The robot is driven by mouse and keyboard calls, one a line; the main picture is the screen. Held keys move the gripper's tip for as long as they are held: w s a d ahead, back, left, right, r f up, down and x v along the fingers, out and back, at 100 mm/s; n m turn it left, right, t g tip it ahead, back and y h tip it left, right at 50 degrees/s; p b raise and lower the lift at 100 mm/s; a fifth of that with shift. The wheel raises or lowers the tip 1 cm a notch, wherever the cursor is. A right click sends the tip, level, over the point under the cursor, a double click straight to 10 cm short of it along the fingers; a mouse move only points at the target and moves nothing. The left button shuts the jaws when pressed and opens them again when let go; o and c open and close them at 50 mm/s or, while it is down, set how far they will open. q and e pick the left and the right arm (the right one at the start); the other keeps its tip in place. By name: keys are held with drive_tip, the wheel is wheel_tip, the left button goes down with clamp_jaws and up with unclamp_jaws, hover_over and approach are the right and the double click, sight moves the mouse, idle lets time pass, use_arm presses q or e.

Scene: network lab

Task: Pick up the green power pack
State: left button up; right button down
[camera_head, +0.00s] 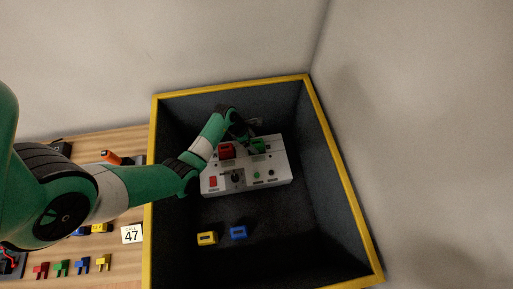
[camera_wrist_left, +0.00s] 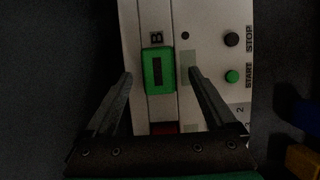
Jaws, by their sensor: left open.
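The green power pack (camera_wrist_left: 158,71) sits in the slot marked B on a white control panel (camera_head: 276,177). In the head view the pack (camera_head: 258,146) shows at the panel's upper right, partly behind my gripper. My left gripper (camera_head: 248,141) is over the panel at the pack. In the left wrist view its two fingers (camera_wrist_left: 160,74) are open, one on each side of the pack, with gaps showing between them and it. My right gripper is not in view.
The panel stands in a dark bin with a yellow rim (camera_head: 346,193). A red pack (camera_head: 226,151) sits beside the green one. A yellow block (camera_head: 207,238) and a blue block (camera_head: 238,232) lie on the bin floor. Small parts lie on the wooden table (camera_head: 120,266).

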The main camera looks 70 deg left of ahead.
use_arm(q)
drive_tip(key=b+x, duration=0.1)
drive_tip(key=x, duration=0.2)
drive_tip(key=shift+w+a+f+b, duration=0.1)
drive_tip(key=shift+f+b, duration=0.2)
drive_tip(key=shift+r, duration=0.1)
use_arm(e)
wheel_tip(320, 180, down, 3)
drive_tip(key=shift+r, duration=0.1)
use_arm(q)
clamp_jaws()
